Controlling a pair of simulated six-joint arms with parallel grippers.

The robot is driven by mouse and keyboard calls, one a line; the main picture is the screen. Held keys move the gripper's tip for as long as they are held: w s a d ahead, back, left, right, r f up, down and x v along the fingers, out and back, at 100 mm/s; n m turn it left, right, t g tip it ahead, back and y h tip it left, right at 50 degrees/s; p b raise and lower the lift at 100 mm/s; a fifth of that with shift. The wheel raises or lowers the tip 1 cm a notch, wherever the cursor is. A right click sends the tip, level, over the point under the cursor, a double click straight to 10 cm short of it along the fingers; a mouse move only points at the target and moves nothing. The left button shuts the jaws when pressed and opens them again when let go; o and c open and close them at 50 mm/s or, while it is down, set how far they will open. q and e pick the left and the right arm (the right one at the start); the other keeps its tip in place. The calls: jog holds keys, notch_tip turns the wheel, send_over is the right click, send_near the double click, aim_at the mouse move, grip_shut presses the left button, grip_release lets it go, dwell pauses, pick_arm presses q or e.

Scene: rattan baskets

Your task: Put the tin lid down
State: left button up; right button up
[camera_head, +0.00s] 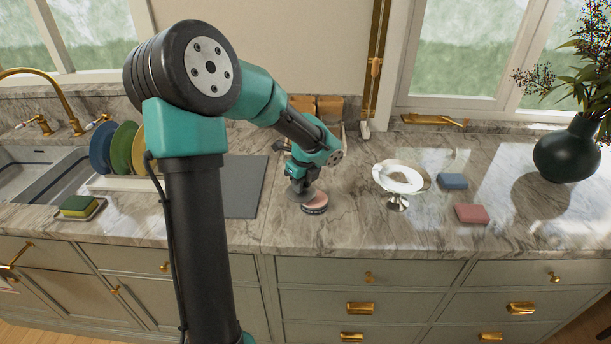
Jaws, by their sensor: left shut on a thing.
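My left gripper (299,186) points down over the counter and is shut on the tin lid (296,197), a grey disc at its fingertips. A small round tin (315,210) with a dark side and a pinkish top is directly below and slightly right of the lid. The lid overlaps the tin's left part in the view. I cannot tell whether the lid touches the tin. The gripper hides part of the lid. My right gripper is not in view.
A white and silver footed dish (399,178) stands to the right, with a blue block (452,181) and a pink block (471,213) beyond it. A dark board (244,190) lies left of the tin. A dark vase (566,150) stands far right. Counter before the dish is clear.

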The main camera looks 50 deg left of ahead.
pick_arm(q)
jog(key=w+a, duration=0.3)
jog(key=w+a+f, duration=0.1)
jog(key=w+a, duration=0.2)
jog(key=a, duration=0.1)
jog(key=w+a, duration=0.4)
jog(key=shift+w+a+f, duration=0.1)
jog(key=shift+a+f, duration=0.15)
jog(key=shift+w+a, duration=0.15)
jog(key=shift+a+f, duration=0.1)
jog(key=shift+f, duration=1.65)
jog(key=shift+f, duration=0.2)
jog(key=o, duration=0.9)
jog(key=shift+r, duration=0.15)
